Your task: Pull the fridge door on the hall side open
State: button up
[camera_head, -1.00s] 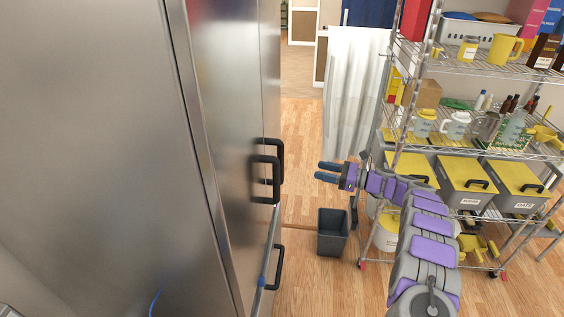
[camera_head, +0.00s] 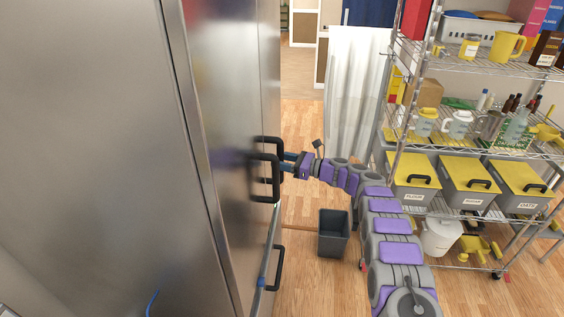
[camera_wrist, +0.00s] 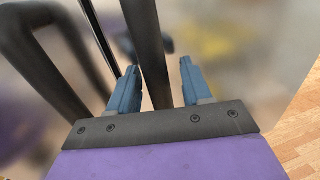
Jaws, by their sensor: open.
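The steel fridge (camera_head: 222,110) fills the left of the head view, its doors facing right. Two black upright handles sit close together on its face, a near handle (camera_head: 275,180) and a far handle (camera_head: 279,143). My gripper (camera_head: 286,161) is open at these handles, its blue fingers partly hidden behind the near one. In the wrist view a black handle bar (camera_wrist: 150,50) passes between the two open fingers (camera_wrist: 160,74). Another black curved handle (camera_wrist: 38,55) stands to the left, outside the fingers. I cannot tell whether either finger touches the bar. The doors look shut.
A lower black handle (camera_head: 279,268) is on the fridge below. A grey bin (camera_head: 333,235) stands on the floor beyond. A wire shelf rack (camera_head: 470,148) with boxes and jugs stands at right.

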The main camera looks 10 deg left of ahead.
jog(key=shift+a, duration=0.1)
jog(key=shift+a, duration=0.25)
jog(key=shift+c, duration=0.2)
jog(key=shift+a, duration=0.1)
jog(key=shift+c, duration=0.7)
jog(key=shift+d, duration=0.2)
grip_shut()
